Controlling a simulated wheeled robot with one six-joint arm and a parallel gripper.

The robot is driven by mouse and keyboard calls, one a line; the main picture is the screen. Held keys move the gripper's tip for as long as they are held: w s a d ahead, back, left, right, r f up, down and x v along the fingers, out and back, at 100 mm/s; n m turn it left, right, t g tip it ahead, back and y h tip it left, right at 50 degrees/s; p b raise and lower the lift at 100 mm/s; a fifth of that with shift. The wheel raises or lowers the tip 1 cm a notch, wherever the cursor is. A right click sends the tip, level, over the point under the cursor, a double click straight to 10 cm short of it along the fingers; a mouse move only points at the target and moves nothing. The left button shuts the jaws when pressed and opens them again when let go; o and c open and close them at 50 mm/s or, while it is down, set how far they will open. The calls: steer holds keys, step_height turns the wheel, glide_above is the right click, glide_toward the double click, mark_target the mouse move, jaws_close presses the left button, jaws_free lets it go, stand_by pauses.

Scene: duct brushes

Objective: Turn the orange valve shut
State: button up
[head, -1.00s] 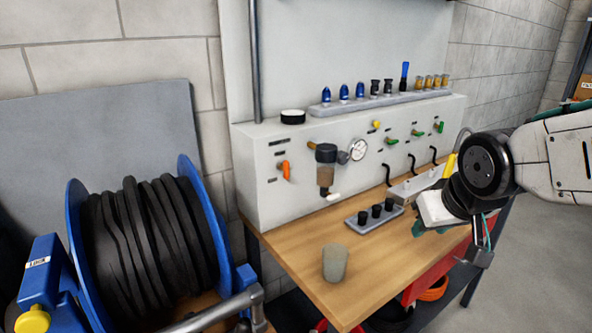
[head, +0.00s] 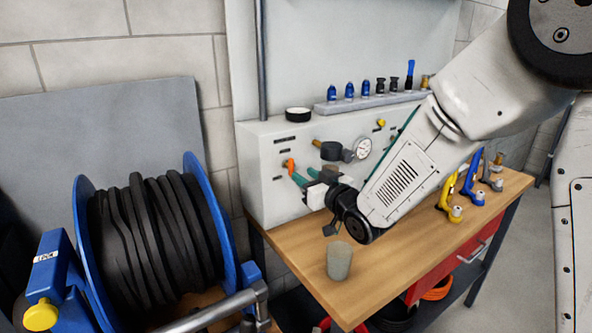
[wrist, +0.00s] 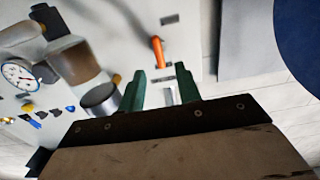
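The orange valve (head: 290,164) is on the left part of the grey panel's front face. Its lower part is hidden behind my fingers in the head view. In the wrist view the orange handle (wrist: 158,51) shows as a short upright bar just past the fingertips, lined up with the gap. My gripper (head: 302,176) is in front of the valve. Its two green fingers are apart with nothing between them in the wrist view (wrist: 161,82). I cannot tell whether a fingertip touches the handle.
A filter unit (wrist: 78,62) and a pressure gauge (head: 361,147) sit close beside the valve. A grey cup (head: 339,262) stands on the wooden bench (head: 300,262) below my wrist. A blue hose reel (head: 84,250) stands at the left.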

mark_target(293, 167)
steer(key=x, duration=0.5)
jaws_close()
